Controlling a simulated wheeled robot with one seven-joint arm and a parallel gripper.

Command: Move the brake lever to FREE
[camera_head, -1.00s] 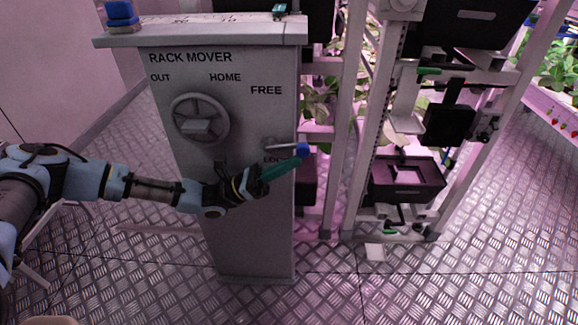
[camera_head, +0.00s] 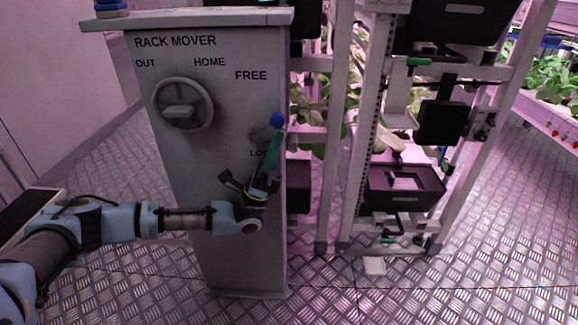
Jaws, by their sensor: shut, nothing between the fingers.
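The brake lever (camera_head: 277,119), seen by its blue knob, is on the right side of the grey rack mover cabinet (camera_head: 215,225). The knob is up and right of its pivot, below the word FREE and above the partly covered word LOCK. Most of the lever's bar is hidden behind my fingers. My gripper (camera_head: 275,135) is shut and empty, with its green fingers pointing up along the cabinet's right edge. The fingertips overlap the lever just below the knob; I cannot tell if they touch it.
A handwheel (camera_head: 183,104) sits on the cabinet's upper left, under the labels OUT and HOME. Plant racks with a black crate (camera_head: 405,197) stand to the right. The metal floor (camera_head: 420,295) in front is clear.

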